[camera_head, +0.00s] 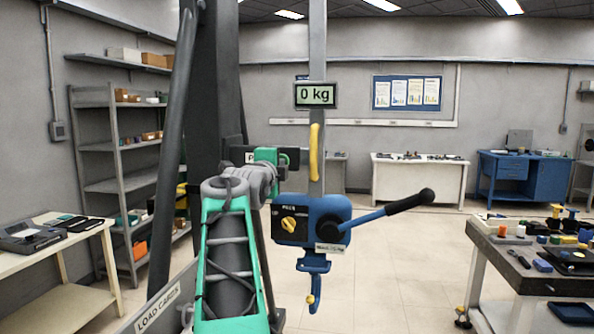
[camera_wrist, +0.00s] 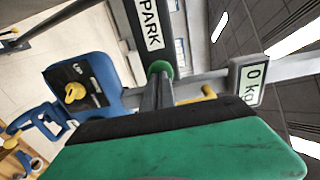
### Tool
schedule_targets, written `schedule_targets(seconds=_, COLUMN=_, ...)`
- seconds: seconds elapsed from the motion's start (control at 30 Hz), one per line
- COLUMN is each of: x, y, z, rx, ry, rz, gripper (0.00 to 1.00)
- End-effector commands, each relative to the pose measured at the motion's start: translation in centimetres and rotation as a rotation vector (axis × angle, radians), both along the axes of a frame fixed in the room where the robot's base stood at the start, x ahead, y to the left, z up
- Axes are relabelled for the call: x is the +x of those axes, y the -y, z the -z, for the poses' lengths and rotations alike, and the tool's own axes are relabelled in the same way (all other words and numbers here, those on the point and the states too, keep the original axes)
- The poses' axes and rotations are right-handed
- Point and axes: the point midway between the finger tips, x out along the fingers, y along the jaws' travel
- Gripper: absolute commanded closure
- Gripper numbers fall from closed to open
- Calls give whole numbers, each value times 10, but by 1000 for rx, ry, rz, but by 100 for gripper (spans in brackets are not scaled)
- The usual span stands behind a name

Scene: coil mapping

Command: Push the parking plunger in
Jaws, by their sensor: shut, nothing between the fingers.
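In the wrist view, a dark bar labelled PARK (camera_wrist: 150,28) runs down toward a round green knob (camera_wrist: 160,67), which looks like the parking plunger. My gripper (camera_wrist: 158,86) is shut and empty, its grey fingers pointing at the knob. The tips overlap the knob in the picture; I cannot tell whether they touch it. In the head view, the PARK sign (camera_head: 250,158) is mostly covered by my green gripper (camera_head: 276,157), and I cannot make out the plunger there. How far in the plunger sits is not clear.
A blue hoist block (camera_head: 312,222) with a yellow knob, a black-ended lever (camera_head: 390,208) and a hook (camera_head: 314,285) stands right of my arm. A display (camera_head: 316,95) above reads 0 kg. A dark column (camera_head: 212,100) rises behind. A work table (camera_head: 530,260) is at right.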

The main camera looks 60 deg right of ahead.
Motion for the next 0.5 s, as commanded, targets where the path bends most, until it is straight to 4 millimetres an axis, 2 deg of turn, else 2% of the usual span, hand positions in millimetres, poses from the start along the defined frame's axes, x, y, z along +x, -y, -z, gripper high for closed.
schedule_targets(seconds=0.1, x=8, y=-4, z=-5, rx=-8, ry=5, rz=-16, gripper=100)
schedule_targets(seconds=0.37, x=8, y=-4, z=-4, rx=-9, ry=4, rz=-17, gripper=100)
schedule_targets(seconds=0.5, x=5, y=-12, z=-1, rx=-11, ry=6, rz=-16, gripper=100)
